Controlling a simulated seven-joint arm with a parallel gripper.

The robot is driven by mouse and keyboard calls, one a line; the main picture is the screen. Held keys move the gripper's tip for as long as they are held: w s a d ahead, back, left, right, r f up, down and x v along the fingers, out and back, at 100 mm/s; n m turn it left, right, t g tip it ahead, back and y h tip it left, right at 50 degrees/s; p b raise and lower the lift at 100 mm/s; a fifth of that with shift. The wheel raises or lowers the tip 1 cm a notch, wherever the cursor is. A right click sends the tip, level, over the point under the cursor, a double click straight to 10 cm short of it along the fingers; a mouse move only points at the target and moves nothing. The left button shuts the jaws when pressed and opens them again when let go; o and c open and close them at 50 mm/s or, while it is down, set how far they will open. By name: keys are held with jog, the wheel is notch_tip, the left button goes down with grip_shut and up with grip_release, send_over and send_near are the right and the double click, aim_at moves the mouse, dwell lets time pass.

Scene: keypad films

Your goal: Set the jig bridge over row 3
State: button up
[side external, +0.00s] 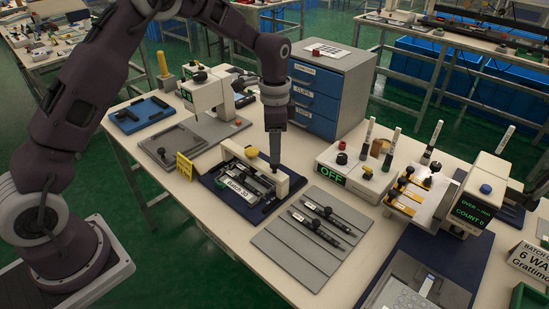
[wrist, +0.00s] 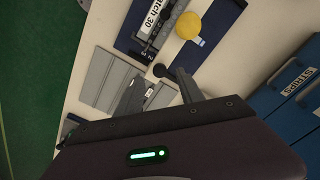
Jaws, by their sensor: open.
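My gripper (wrist: 158,91) is open, with its two fingers apart and nothing visibly held. In the side view my gripper (side external: 275,168) points down at the right end of a dark blue board (side external: 222,190). A dark round knob (wrist: 159,70) shows between the fingers.
A grey plate (side external: 290,252) with two black bars lies right of the board. A yellow sign (side external: 184,166) stands at its left. A box (side external: 345,178) reading "OFF" and a drawer cabinet (side external: 330,90) stand behind. A counter machine (side external: 475,205) is at the right.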

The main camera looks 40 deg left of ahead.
notch_tip(320, 180, down, 4)
jog(key=shift+f, duration=0.1)
grip_shut()
dwell(1.5)
